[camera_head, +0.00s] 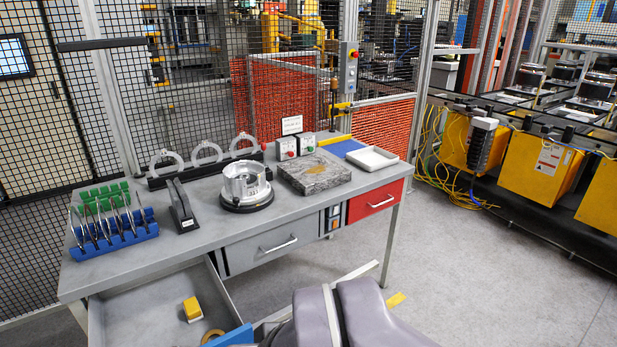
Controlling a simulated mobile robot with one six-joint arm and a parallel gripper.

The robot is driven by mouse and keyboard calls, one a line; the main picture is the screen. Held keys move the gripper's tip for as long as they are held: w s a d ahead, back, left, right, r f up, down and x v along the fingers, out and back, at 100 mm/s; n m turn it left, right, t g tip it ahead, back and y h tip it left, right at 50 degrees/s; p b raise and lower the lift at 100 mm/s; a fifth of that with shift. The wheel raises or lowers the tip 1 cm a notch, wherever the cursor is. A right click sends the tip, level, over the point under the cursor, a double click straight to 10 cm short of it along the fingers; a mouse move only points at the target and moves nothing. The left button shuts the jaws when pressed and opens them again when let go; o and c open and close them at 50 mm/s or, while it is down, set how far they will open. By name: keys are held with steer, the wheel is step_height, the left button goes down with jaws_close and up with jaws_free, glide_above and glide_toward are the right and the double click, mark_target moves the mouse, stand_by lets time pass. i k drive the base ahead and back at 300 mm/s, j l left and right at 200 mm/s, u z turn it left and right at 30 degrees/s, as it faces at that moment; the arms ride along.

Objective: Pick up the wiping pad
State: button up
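A small yellow block with a white lower edge (193,309), which looks like the wiping pad, lies in the open grey drawer (97,318) at the lower left. It rests on the drawer floor, with clear floor around it. Large grey-purple parts of my own arm fill the bottom middle of the view, to the right of the drawer. My gripper is not in view, so its state does not show.
In the drawer, a tan ring (212,336) and a blue item (232,337) lie near the pad, cut off below. The grey workbench (250,225) above holds a blue rack (115,240), a round metal housing (246,186), a stone block (313,173) and a white tray (372,158).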

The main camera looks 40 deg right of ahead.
mark_target(193, 311)
steer(key=i+j+u, duration=0.2)
steer(key=i+j, duration=0.3)
steer(key=i+j+u, duration=0.2)
steer(key=i+j, duration=0.2)
steer(key=i, duration=0.2)
